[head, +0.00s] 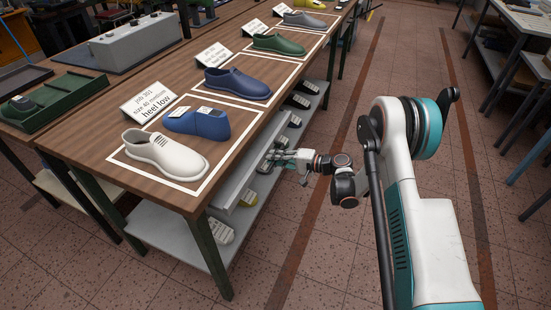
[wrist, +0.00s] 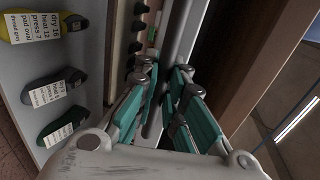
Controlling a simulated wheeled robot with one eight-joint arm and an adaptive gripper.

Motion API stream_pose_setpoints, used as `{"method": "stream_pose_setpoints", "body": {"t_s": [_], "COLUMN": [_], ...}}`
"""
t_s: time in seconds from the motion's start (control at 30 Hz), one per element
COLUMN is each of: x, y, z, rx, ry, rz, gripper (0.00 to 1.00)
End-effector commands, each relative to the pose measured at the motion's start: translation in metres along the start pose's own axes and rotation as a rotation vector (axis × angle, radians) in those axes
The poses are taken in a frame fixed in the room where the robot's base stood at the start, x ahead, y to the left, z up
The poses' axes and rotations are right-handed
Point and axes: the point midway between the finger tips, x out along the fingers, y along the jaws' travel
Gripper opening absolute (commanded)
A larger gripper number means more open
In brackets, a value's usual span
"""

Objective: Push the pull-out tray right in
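The pull-out tray (head: 236,182) is a long, light grey tray under the near edge of the wooden table. Its front wall stands out a little past the tabletop. My gripper (head: 277,158) is at the tray's front, roughly midway along it. In the wrist view my gripper (wrist: 164,72) has its teal fingers apart, with the tray's grey wall (wrist: 181,35) running between and beyond them. I cannot tell whether the fingers touch the wall. Small dark and green items show inside the tray, beside the wall. The tray's far end is hidden.
The wooden table (head: 92,131) carries several shoes, including a white shoe (head: 165,153) at the near corner. A lower shelf (head: 170,227) holds several labelled lasts, such as a yellow one (wrist: 35,27).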

Motion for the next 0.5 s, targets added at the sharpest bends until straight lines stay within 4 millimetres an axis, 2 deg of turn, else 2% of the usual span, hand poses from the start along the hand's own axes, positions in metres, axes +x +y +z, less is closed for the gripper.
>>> {"method": "stream_pose_setpoints", "body": {"t_s": [0.17, 0.4, 0.5], "x": [0.009, 0.044, 0.045], "y": [-0.002, -0.009, -0.009], "z": [0.000, 0.000, 0.000], "rx": [-0.001, 0.000, 0.001], "ry": [-0.002, -0.001, 0.000], "rz": [0.001, 0.000, 0.000], "gripper": [0.00, 0.00, 0.00]}}
